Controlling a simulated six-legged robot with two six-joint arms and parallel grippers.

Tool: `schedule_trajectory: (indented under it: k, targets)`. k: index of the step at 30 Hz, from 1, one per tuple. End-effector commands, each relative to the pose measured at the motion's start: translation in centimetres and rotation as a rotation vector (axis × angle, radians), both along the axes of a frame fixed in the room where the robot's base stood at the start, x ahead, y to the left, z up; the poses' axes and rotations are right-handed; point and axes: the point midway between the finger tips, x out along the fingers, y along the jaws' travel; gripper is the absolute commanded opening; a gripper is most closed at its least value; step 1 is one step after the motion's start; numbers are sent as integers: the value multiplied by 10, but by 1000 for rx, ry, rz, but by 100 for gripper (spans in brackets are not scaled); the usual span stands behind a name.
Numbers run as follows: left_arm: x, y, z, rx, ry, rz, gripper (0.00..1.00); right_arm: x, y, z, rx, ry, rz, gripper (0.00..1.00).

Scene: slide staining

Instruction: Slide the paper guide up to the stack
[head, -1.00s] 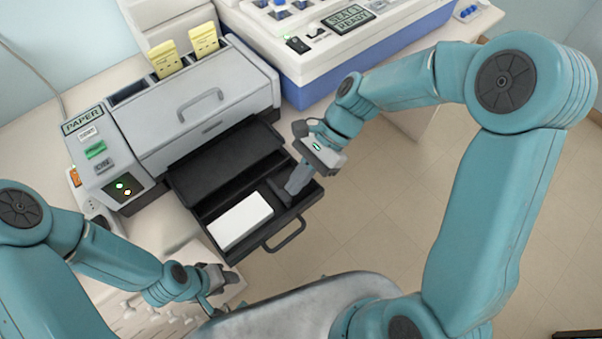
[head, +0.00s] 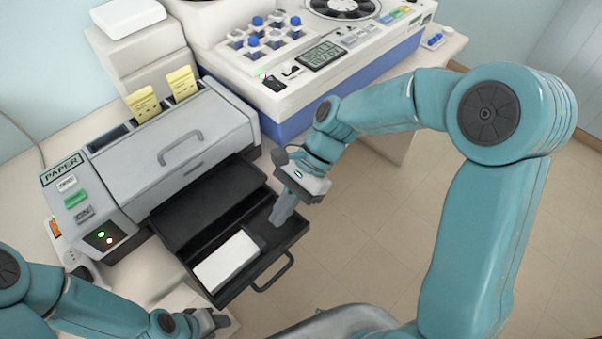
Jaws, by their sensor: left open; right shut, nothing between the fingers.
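The paper tray (head: 216,301) is pulled out from the front of the grey paper machine. A white paper stack (head: 226,263) lies in its left part. The dark paper guide (head: 262,233) stands just right of the stack; dark on dark, I cannot tell whether they touch. My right gripper (head: 277,222) is shut and empty, its fingers pointing down into the tray at the guide's right side. Whether they touch the guide is unclear. My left gripper (head: 213,322) is open and empty, low in front of the tray, partly cut off by my arm.
The tray's handle (head: 272,276) sticks out at its front. The machine (head: 174,148) carries a PAPER sign, buttons and lit lamps. A white and blue staining machine (head: 318,62) stands behind. The tray has bare room right of the fingers.

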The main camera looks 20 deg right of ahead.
Motion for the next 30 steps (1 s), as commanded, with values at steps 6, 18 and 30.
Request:
schedule_trajectory:
  k: [6,18,30]
  targets:
    - [0,0,-2,0,0,0,43,16,-41,42,0,-5,-6,0]
    - [0,0,-3,0,0,0,43,30,-83,88,-1,0,-2,0]
    - [0,0,-2,0,0,0,43,29,-84,89,0,1,-1,0]
